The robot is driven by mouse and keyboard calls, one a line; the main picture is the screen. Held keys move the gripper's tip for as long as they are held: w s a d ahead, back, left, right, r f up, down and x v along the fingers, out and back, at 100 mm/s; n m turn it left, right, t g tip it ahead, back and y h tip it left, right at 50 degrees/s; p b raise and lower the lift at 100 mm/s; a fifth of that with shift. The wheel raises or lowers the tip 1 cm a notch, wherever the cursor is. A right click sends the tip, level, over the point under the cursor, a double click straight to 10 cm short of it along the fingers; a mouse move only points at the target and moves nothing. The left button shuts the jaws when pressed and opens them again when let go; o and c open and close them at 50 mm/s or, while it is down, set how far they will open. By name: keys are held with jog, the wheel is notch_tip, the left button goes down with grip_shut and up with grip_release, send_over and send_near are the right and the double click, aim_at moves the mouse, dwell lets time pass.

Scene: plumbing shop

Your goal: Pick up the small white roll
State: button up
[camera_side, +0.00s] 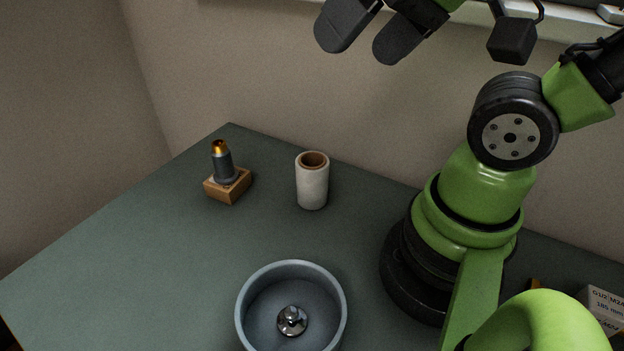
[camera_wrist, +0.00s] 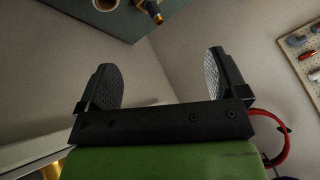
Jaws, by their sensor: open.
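The small white roll (camera_side: 312,185) stands upright on the dark green table, with a brown cardboard core showing at its top. In the wrist view the roll (camera_wrist: 105,5) shows only in part at the top edge. My gripper (camera_side: 362,38) is high above the table, near the wall and above the roll, at the top of the side view. In the wrist view my gripper (camera_wrist: 165,78) has its two fingers wide apart with nothing between them.
A dark fitting with a copper tip (camera_side: 222,162) stands on a small wooden block (camera_side: 228,187) left of the roll. A grey round bowl (camera_side: 246,318) holding a metal part (camera_side: 292,320) is in front. A white box (camera_side: 603,305) lies at the right. The left table is clear.

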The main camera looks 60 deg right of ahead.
jog(key=w+d+f+n+g+h, duration=0.1)
jog(key=w+d+f+g, duration=0.2)
jog(key=w+f, duration=0.35)
jog(key=n+g, duration=0.1)
jog(key=g, duration=0.3)
send_over(312, 168)
jog(key=w+d, duration=0.1)
notch_tip(312, 168, down, 9)
jog(key=shift+h, duration=0.4)
jog(key=shift+d+f, duration=0.15)
jog(key=shift+f, duration=1.55)
jog(key=shift+d+f, duration=0.2)
jog(key=shift+f, duration=1.45)
jog(key=shift+d+f, duration=0.15)
jog(key=shift+f, duration=1.55)
jog(key=c, duration=1.1)
jog(key=shift+r, duration=0.15)
